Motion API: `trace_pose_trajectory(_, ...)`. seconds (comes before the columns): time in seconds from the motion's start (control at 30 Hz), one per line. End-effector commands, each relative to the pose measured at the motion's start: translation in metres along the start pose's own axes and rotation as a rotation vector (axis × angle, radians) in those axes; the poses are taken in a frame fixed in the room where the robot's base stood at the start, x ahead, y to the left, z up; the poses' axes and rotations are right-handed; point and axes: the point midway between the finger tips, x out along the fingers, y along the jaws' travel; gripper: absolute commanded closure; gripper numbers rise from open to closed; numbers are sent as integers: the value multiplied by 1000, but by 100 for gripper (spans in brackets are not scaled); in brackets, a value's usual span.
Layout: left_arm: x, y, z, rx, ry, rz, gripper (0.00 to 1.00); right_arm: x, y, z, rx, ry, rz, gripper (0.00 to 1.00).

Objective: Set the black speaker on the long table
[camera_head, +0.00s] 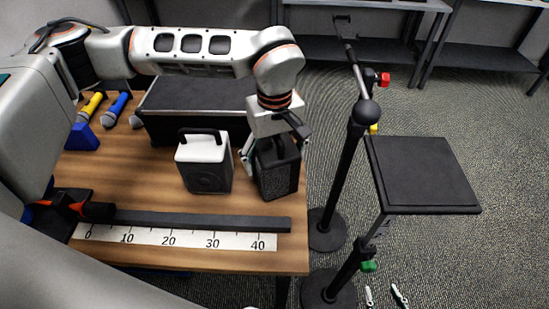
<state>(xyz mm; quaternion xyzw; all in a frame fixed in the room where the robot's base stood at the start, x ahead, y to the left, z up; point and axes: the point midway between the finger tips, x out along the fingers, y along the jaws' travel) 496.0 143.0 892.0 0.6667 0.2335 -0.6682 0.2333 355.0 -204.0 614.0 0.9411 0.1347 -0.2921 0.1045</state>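The black speaker (278,172) stands upright at the right end of the wooden table (150,195), near its right edge. I cannot tell whether its base touches the tabletop. My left gripper (273,150) comes down over it from above, with one finger against each side of its upper part, and appears shut on it. The gripper hides the speaker's top. My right gripper (385,296) shows only as two fingertips at the bottom edge, apart and empty, over the floor.
A white-topped speaker (205,160) stands close left of the black one. A dark case (195,100) lies behind. A black bar (200,221) and ruler (180,238) lie in front. Blue and yellow microphones are at left. Black stands, one with a square platform (422,173), are right of the table.

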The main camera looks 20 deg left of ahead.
Motion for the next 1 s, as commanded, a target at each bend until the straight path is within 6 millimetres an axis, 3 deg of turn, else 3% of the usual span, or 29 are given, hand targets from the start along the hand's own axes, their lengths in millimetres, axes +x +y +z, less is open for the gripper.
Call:
trace_pose_trajectory(0.6, -107, 0, -1, -1, 3, 2, 21, -2, -1, -4, 5, 4, -3, 60)
trace_pose_trajectory(1.0, -120, 0, 0, 0, 0, 0, 21, -3, -2, -2, 6, -1, -5, 60)
